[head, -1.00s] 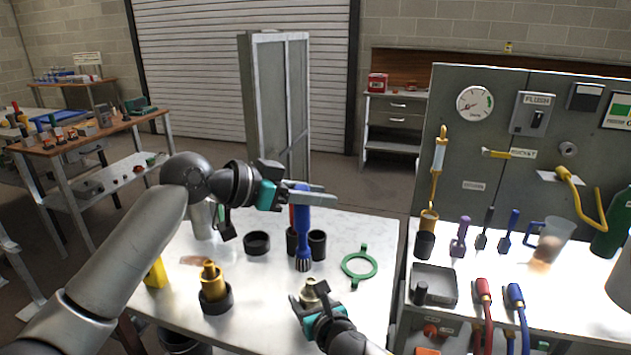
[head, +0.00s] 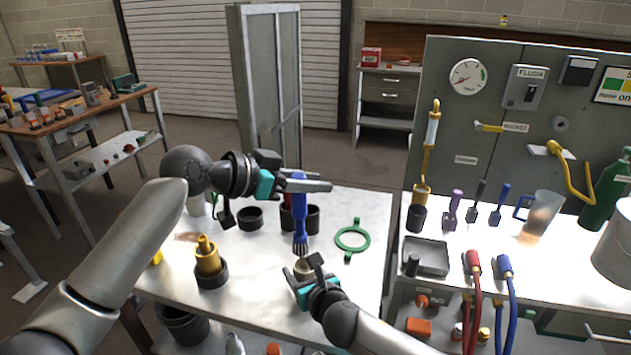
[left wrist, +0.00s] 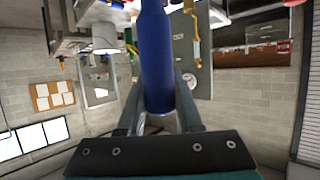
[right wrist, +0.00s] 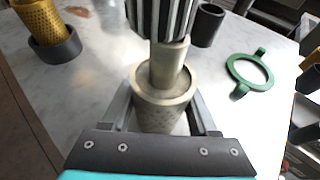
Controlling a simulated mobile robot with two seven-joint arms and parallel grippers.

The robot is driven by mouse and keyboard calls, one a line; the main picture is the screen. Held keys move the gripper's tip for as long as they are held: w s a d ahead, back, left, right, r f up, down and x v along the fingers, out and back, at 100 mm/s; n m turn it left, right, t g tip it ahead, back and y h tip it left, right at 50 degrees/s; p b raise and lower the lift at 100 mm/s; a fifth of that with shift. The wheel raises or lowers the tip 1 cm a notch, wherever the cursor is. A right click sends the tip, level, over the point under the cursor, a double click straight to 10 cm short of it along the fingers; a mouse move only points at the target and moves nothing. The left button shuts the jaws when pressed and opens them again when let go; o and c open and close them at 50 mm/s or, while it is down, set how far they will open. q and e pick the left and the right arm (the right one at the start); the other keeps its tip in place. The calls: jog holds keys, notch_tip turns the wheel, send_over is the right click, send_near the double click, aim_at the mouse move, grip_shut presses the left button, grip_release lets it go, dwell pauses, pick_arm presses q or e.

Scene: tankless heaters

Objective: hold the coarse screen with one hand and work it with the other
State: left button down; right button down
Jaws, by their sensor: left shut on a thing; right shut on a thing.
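The coarse screen (right wrist: 160,108), a pale grey-beige perforated cylinder with a narrower neck, is upright in my right gripper (right wrist: 165,125), which is shut on it. In the head view the screen (head: 303,267) is low over the table, partly hidden by my right gripper (head: 304,280). My left gripper (head: 322,183) is shut on a brush (head: 300,220) with a thick blue handle, which also fills the left wrist view (left wrist: 156,60). The brush hangs bristles down. Its striped bristles (right wrist: 165,14) are at the screen's top; I cannot tell whether they touch.
A brass screen (head: 207,255) in a black cup stands at the table's left. Black cups (head: 250,218) and a green ring (head: 352,239) are behind and to the right. A grey tray (head: 426,256) and hoses are on the right bench.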

pick_arm(q)
notch_tip(320, 180, up, 8)
jog(key=shift+a, duration=0.3)
dwell(1.6)
jog(key=shift+w+f, duration=0.1)
jog(key=shift+f, duration=0.05)
dwell(0.9)
